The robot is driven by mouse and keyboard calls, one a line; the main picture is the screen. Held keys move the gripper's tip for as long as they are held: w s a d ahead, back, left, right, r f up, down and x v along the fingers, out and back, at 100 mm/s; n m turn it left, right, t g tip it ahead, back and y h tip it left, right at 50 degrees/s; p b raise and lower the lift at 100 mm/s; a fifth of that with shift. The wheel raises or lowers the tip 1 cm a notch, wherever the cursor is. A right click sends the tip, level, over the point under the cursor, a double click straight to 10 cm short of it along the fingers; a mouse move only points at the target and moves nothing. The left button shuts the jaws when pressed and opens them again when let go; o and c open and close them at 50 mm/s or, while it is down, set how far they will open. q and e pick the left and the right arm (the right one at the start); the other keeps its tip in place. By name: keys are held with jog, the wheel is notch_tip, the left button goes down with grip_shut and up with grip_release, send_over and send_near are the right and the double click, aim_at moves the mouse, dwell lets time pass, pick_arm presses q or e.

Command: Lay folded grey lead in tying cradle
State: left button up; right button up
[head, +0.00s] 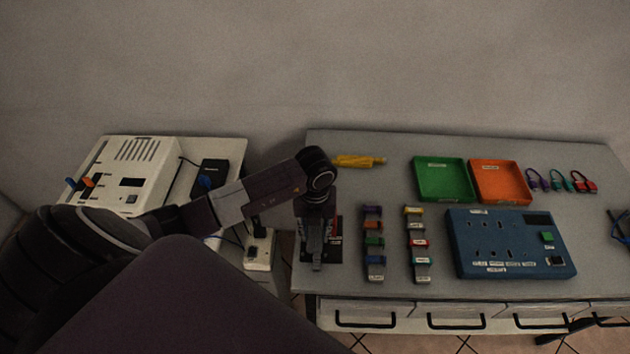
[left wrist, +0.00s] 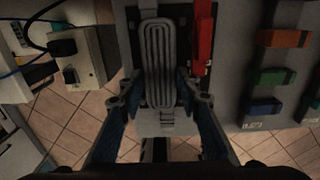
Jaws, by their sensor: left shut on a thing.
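The folded grey lead (left wrist: 160,60) is a long flat bundle of loops in the left wrist view, lying lengthwise between the fingers. My left gripper (left wrist: 158,90) is shut on it, a finger on each long side. In the head view my left gripper (head: 316,258) points down over the bench's left end, and hides most of what is below it. The tying cradle seems to be the grey fixture under the lead on a dark base (left wrist: 185,55); I cannot tell whether the lead touches it. My right gripper is not in view.
A red strip (left wrist: 203,45) lies right of the lead. Right of the gripper, the bench (head: 390,180) holds coloured ties in two rows (head: 373,240), a green tray (head: 443,180), an orange tray (head: 500,182) and a blue socket panel (head: 510,245). A yellow tool (head: 357,161) lies behind.

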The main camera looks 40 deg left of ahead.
pick_arm(q)
jog(key=shift+f+b, duration=0.35)
jog(key=shift+f, duration=0.1)
dwell(0.3)
jog(key=o, duration=1.3)
jog(key=shift+r, duration=0.15)
notch_tip(320, 180, up, 9)
jog(key=p, duration=0.7)
